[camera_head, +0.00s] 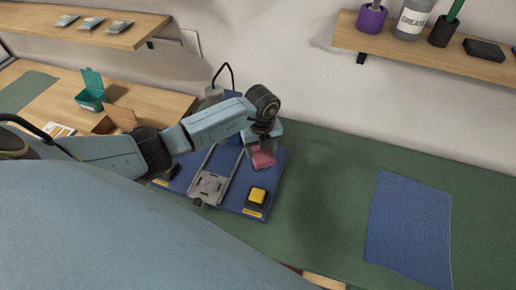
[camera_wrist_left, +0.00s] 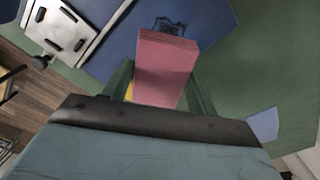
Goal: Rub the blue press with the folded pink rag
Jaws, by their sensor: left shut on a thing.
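The blue press (camera_head: 230,201) has a flat blue base with a grey metal fixture (camera_head: 209,186) and a yellow button block (camera_head: 257,196). In the left wrist view its blue base (camera_wrist_left: 115,45) lies below and beyond the rag. My left gripper (camera_head: 263,147) is above the right rear part of the base, pointing down. It is shut on the folded pink rag (camera_head: 263,160), a thick block between the green fingers in the left wrist view (camera_wrist_left: 166,68). I cannot tell whether the rag touches the press. My arm hides part of the press's rear. My right gripper is not in view.
A blue mat (camera_head: 408,228) lies on the green bench top (camera_head: 320,190) to the right, with clear room between. A teal open box (camera_head: 90,92) stands on the wooden table at left. Wooden shelves (camera_head: 470,62) hold a grease bottle (camera_head: 412,20) and pots.

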